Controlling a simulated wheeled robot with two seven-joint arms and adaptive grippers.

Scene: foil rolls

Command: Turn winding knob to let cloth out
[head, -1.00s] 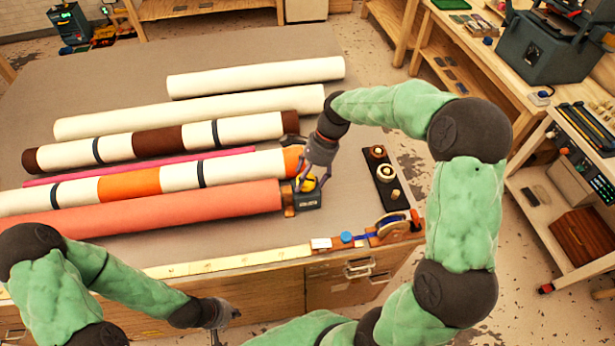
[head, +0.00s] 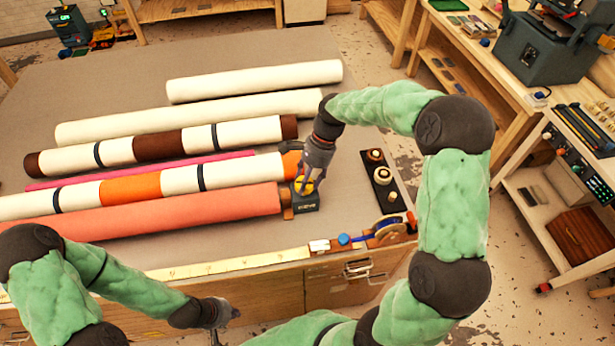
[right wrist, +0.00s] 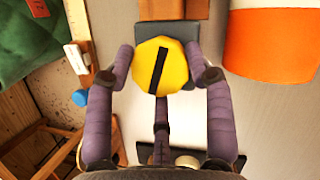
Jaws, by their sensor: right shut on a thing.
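The winding knob (right wrist: 160,66) is yellow with a black bar across its face. In the right wrist view it sits between the fingers of my right gripper (right wrist: 162,76), which is shut on it. In the head view the knob (head: 304,186) shows partly under my right gripper (head: 308,182), on a small dark block (head: 306,203) at the right end of the salmon cloth roll (head: 150,215). My left gripper (head: 222,314) hangs low in front of the table's front edge, away from the rolls; its finger opening is too small to tell.
Several other rolls, including a white one (head: 255,80) and an orange-banded one (head: 130,190), lie behind on the table. A black strip with round knobs (head: 381,180) lies to the right. A tape dispenser (head: 390,231) stands at the front right corner.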

